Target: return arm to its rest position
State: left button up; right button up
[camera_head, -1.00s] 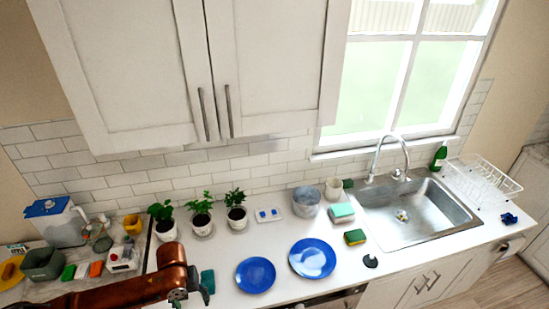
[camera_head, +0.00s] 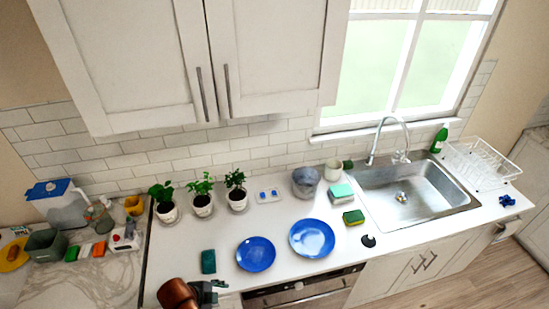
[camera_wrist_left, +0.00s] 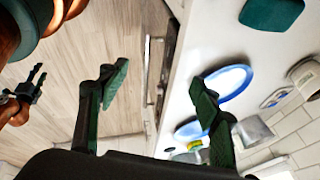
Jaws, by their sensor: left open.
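My left arm's copper wrist shows at the bottom edge of the head view, with the dark left gripper (camera_head: 208,292) at the counter's front edge, below a teal sponge (camera_head: 208,262). In the left wrist view the left gripper (camera_wrist_left: 160,88) has its two fingers spread wide, with nothing between them. The teal sponge also shows at the top of that view (camera_wrist_left: 272,12). My right gripper (camera_wrist_left: 38,82) shows small at the left of the wrist view, over the wood floor, apart from the counter. Whether it is open or shut is unclear.
Two blue plates (camera_head: 256,253) lie right of the sponge on the white counter (camera_head: 225,235). Potted plants (camera_head: 202,205) stand along the wall. A yellow-green sponge (camera_head: 353,217) lies near the sink (camera_head: 415,190). Several containers crowd the left. Wood floor (camera_head: 480,265) is clear at lower right.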

pick_arm(q)
jog(key=s+a+f+n+y, duration=0.2)
jog(key=s+a+n, duration=0.6)
jog(key=a+n, duration=0.1)
jog(key=s+a+f+n+y, duration=0.2)
jog(key=s+a+n+y, duration=0.1)
jog(key=s+a+n, duration=0.55)
notch_tip(320, 180, down, 39)
jog(key=d+g+h+b, duration=0.1)
jog(key=b, duration=0.7)
jog(key=s+f+m+g+b, duration=0.1)
jog(key=s+f+b, duration=0.5)
jog(key=s+f, duration=1.4)
notch_tip(320, 180, down, 3)
jog(key=shift+g, duration=0.3)
jog(key=shift+o, duration=0.5)
jog(key=shift+d, duration=0.1)
